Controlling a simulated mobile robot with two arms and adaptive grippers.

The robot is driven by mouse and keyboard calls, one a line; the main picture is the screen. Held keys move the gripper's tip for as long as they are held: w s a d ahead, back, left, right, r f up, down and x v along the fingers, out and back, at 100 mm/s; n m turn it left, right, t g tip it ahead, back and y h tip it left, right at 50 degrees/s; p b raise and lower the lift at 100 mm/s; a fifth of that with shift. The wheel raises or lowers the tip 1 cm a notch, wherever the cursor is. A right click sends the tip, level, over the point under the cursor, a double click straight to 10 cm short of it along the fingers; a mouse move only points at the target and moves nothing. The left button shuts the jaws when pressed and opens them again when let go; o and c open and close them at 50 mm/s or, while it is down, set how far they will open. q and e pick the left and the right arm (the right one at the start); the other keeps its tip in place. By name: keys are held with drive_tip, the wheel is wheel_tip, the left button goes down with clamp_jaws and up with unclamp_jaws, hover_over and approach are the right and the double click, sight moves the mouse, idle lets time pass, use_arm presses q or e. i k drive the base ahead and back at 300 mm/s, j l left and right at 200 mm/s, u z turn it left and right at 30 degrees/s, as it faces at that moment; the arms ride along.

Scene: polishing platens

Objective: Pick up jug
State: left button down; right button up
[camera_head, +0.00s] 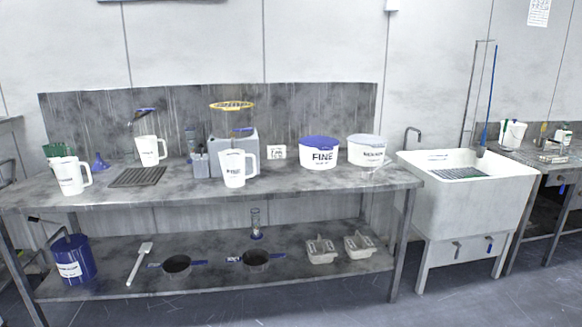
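Three white jugs with handles stand upright on the top of a grey metal bench (300,187). One jug (70,176) is at the left end, with its handle to the right. A second jug (149,151) stands farther back, by a dark drain mat. The third jug (233,168) stands near the middle, in front of a grey container, and bears small dark lettering. Which jug the task means cannot be told. Neither of my grippers is in view.
A blue-lidded tub marked FINE (320,155) and a white-lidded tub (366,152) stand right of the jugs. The lower shelf holds a blue bucket (74,262), pans and grey trays. A white sink (462,200) stands right of the bench. Floor shows in front.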

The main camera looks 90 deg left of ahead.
sight(232, 161)
drive_tip(key=u, duration=3.15)
drive_tip(key=i+l, duration=0.45)
drive_tip(key=l+u, duration=0.1)
drive_tip(key=u, duration=3.6)
drive_tip(key=l, duration=0.1)
